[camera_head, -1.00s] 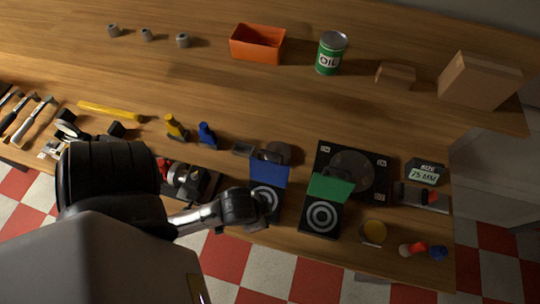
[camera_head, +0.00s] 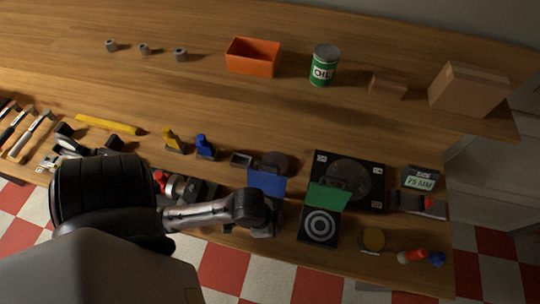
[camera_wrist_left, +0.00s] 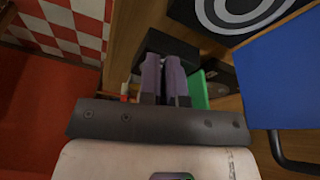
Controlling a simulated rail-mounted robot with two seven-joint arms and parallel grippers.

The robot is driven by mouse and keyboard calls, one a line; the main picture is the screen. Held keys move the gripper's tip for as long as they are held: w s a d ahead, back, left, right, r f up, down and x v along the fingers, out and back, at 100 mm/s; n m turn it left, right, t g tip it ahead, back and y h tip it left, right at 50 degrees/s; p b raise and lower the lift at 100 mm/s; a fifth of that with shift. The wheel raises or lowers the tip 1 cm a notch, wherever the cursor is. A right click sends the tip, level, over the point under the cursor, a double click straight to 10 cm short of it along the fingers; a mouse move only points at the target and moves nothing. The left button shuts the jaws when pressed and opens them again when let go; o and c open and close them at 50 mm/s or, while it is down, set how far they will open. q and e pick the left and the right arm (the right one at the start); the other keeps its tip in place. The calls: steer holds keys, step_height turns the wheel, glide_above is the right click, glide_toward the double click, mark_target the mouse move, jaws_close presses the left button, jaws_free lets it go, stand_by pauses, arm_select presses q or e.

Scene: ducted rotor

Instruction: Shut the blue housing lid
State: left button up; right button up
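The blue housing lid (camera_head: 267,182) stands open, raised at the back of its housing. It also fills the right side of the left wrist view (camera_wrist_left: 290,75). The dark housing base with its ringed face shows at the top of the left wrist view (camera_wrist_left: 238,12); in the head view my left arm mostly covers it. My left gripper (camera_wrist_left: 163,60) is beside the housing, with its two fingers close together and nothing seen between them. It appears apart from the lid. In the head view my wrist hides the fingers. My right gripper is not in view.
A similar housing with an open green lid (camera_head: 328,196) stands just to the right. A black plate with a disc (camera_head: 375,165) lies behind it. Blue and yellow small parts (camera_head: 204,147) stand left of the blue lid. The middle of the bench (camera_head: 220,105) is clear.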

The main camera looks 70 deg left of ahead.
arm_select(q)
steer(key=w+m, duration=0.1)
steer(key=w+a+r+m+g+p, duration=0.1)
steer(key=w+a+r+m+h, duration=0.1)
steer(key=w, duration=0.1)
steer(key=shift+r, duration=0.25)
jaws_close()
steer(key=w+a+r+g+p, duration=0.1)
steer(key=w+a+r+g, duration=0.15)
steer(key=a+r, duration=0.55)
steer(key=w+a+r+g+p, duration=0.2)
steer(key=w+a+r, duration=0.2)
steer(key=a+r, duration=0.45)
steer(key=a+x, duration=0.1)
steer(key=x, duration=1)
steer(key=shift+s+a+f, duration=0.2)
steer(key=shift+a, duration=0.2)
